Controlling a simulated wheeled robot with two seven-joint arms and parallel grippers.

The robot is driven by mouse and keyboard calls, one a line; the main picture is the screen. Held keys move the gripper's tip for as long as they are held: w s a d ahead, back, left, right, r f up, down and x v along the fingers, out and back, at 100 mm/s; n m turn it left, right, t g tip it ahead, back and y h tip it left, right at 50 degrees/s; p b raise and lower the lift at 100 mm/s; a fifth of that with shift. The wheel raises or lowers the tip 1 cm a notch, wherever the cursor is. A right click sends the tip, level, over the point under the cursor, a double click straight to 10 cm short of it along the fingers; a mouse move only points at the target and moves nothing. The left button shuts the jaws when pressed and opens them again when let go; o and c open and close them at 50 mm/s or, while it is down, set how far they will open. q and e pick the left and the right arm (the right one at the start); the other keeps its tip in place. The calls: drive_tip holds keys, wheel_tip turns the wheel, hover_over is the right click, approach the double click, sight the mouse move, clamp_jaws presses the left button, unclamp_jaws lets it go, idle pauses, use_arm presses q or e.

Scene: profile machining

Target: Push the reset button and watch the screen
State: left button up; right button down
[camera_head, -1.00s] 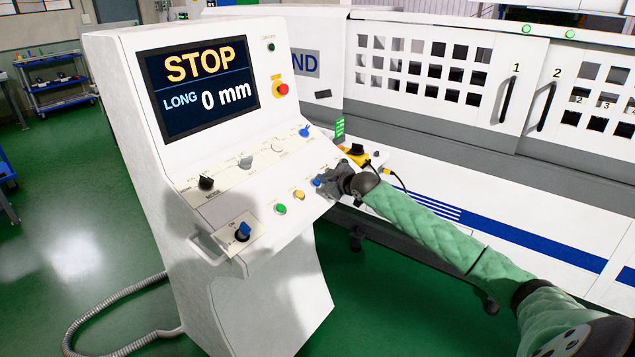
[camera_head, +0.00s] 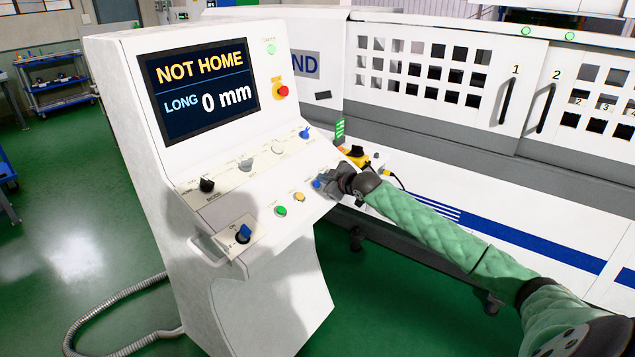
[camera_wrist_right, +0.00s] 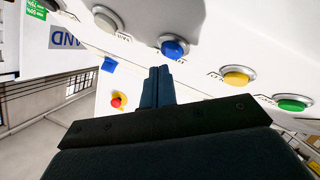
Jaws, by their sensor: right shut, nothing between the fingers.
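The white control console (camera_head: 135,130) carries a tilted screen (camera_head: 205,88) that reads "NOT HOME" over "LONG 0 mm". My right gripper (camera_head: 326,183) is shut and empty. In the wrist view its joined fingertips (camera_wrist_right: 160,70) point at the blue button, very close to it; whether they touch it I cannot tell. My left gripper is not in view.
A yellow button (camera_head: 299,196) and a green button (camera_head: 281,211) sit beside the blue one. A red emergency stop (camera_head: 282,91) is right of the screen, below a lit green lamp (camera_head: 270,48). The machine's enclosure (camera_head: 430,115) stands behind.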

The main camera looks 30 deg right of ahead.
idle(0.3)
wheel_tip(320, 180, up, 5)
drive_tip(key=s+d+p, duration=0.1)
drive_tip(key=s+p, duration=0.1)
drive_tip(key=p, duration=0.1)
drive_tip(key=shift+s+r+p, duration=0.2)
drive_tip(key=shift+s+p, duration=0.15)
drive_tip(key=shift+p, duration=0.05)
idle(0.8)
